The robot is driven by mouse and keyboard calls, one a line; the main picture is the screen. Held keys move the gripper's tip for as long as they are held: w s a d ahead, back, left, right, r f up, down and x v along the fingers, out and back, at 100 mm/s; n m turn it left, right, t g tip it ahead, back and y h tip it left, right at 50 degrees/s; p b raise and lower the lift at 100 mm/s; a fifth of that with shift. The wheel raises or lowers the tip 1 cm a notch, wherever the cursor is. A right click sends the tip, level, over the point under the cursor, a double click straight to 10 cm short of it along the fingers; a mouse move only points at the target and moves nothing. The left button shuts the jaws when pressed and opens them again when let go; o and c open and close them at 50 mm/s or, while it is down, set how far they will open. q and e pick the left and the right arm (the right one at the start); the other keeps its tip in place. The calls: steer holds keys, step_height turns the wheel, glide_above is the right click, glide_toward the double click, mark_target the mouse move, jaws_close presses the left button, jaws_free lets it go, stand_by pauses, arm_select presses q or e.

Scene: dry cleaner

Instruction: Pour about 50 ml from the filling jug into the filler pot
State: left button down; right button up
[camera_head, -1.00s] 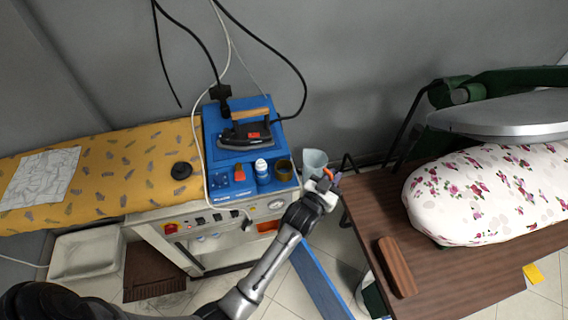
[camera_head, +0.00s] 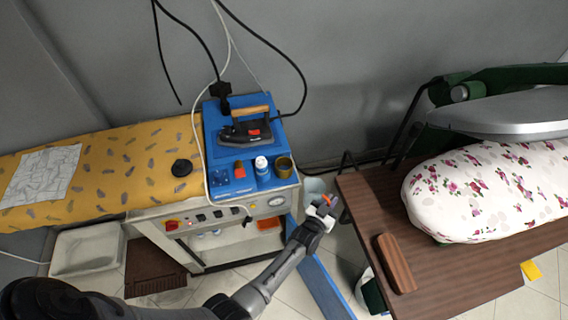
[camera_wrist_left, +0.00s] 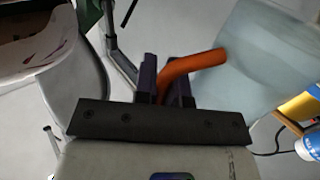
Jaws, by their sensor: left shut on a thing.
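The filling jug (camera_head: 313,188) is pale and translucent; its orange handle (camera_wrist_left: 190,68) shows in the left wrist view, with the jug body (camera_wrist_left: 268,62) right of it. My left gripper (camera_head: 324,206) is shut on the handle, holding the jug off the surfaces, in the gap between the blue-topped unit and the brown table. The brass-coloured filler pot (camera_head: 284,168) stands on the unit's blue top, left of and above the jug in the head view. The jug is apart from the pot. Its liquid level cannot be made out. My right gripper is not in view.
A white bottle (camera_head: 261,166) stands just left of the pot. An iron (camera_head: 246,131) rests behind them, with cables hanging above. The brown table (camera_head: 360,205) with a wooden block (camera_head: 396,264) is close on the right.

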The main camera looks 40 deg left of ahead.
arm_select(q)
steer(key=shift+a+r, duration=0.15)
steer(key=shift+r, duration=0.4)
steer(key=shift+r, duration=0.1)
steer(key=a+r+n+p, duration=0.1)
steer(key=r+n, duration=0.1)
steer(key=a+r+n+p, duration=0.1)
steer(key=n+p, duration=0.1)
steer(key=shift+w+a+r+g, duration=0.1)
steer(key=shift+a+r+g, duration=0.25)
steer(key=shift+a+g, duration=0.05)
steer(key=a+r+n+g+h+p, duration=0.1)
steer(key=a+r+n+p, duration=0.3)
steer(key=a+r+n, duration=0.1)
steer(key=shift+w+a+r+n+p, duration=0.3)
steer(key=shift+a+r+n, duration=0.1)
steer(key=shift+r+n, duration=0.6)
steer(key=shift+a+r, duration=0.2)
steer(key=shift+r, duration=0.1)
